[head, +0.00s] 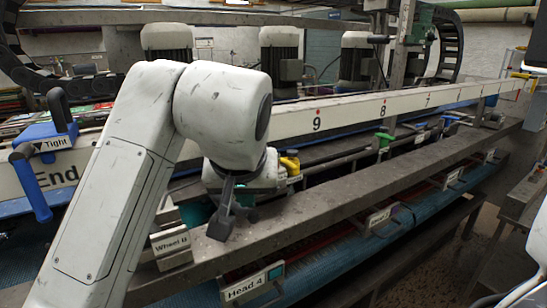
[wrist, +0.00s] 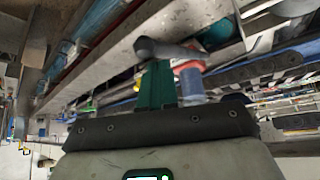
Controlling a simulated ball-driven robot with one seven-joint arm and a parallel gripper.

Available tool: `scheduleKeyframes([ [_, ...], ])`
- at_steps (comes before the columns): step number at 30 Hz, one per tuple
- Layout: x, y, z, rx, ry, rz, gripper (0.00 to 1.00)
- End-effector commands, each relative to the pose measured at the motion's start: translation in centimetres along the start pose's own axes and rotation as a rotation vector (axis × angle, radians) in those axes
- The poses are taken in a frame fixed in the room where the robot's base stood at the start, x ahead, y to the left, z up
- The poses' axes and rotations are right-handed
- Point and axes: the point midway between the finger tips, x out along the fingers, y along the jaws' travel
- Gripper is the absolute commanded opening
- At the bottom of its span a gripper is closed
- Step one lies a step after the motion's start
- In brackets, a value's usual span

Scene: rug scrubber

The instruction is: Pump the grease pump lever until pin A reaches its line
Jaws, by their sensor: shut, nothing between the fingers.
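My gripper (wrist: 156,78) shows in the wrist view as narrow green fingers rising from a dark bolted palm. They are shut and hold nothing. A dark grey bar with a rounded end (wrist: 165,49), possibly the pump lever, lies just beyond the fingertips; I cannot tell whether they touch it. In the head view my arm reaches down over the grey bench beam, and a dark grey angled piece (head: 224,212) shows below its wrist; I cannot tell whether it is the lever. Pin A and its line are not identifiable; my arm hides part of this area.
A "Wheel B" label block (head: 171,245) stands close left of my wrist, and a "Head 4" label (head: 247,288) is below the beam. A yellow handle (head: 291,165) is close right. The grey beam (head: 370,185) is mostly clear to the right. A blue "Tight" clamp (head: 52,142) stands left.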

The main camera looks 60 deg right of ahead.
Motion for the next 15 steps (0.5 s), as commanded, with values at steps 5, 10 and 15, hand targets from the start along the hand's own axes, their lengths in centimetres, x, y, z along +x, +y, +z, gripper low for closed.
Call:
scheduleKeyframes([
  [5, -2.1, 0.0, -1.4, 0.000, -0.001, 0.001, 0.00],
  [10, -3.6, 0.0, -2.5, 0.001, 0.000, 0.001, 0.00],
  [15, -4.7, 0.0, -3.3, 0.000, 0.000, 0.001, 0.00],
])
